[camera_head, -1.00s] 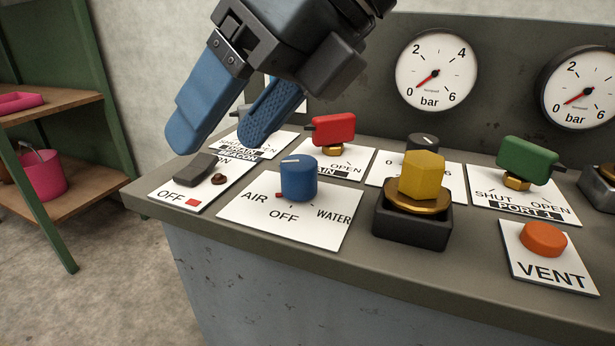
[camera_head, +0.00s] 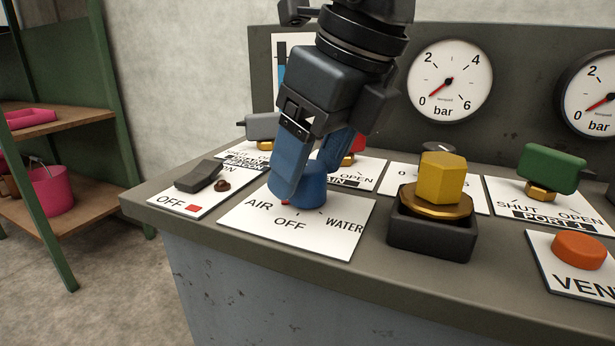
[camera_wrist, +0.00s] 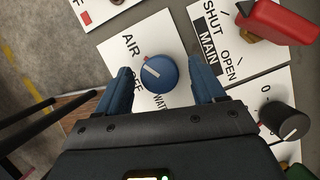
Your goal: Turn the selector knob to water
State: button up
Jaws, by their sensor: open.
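The selector knob (camera_head: 309,186) is a blue cylinder on a white plate (camera_head: 338,237) marked AIR, OFF and WATER. In the wrist view the knob (camera_wrist: 168,76) shows a white line on top, pointing roughly to the AIR side, near a small red mark. My gripper (camera_head: 308,172) is open and pointed down at the knob, with one blue finger on either side. The near finger covers the knob's left part in the head view. In the wrist view the fingers (camera_wrist: 162,84) have visible gaps to the knob. Contact cannot be seen.
A yellow hexagonal knob (camera_head: 442,178) stands right of the plate, with an orange VENT button (camera_head: 579,250) and green handle (camera_head: 551,168) beyond. A dark rocker switch (camera_head: 198,176) lies left. A red handle (camera_wrist: 278,20) is close behind. Gauges (camera_head: 449,82) line the back panel.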

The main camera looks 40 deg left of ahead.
jog(key=shift+a+f, duration=0.3)
jog(key=shift+f, duration=0.35)
jog(key=shift+c, duration=0.3)
jog(key=c, duration=1)
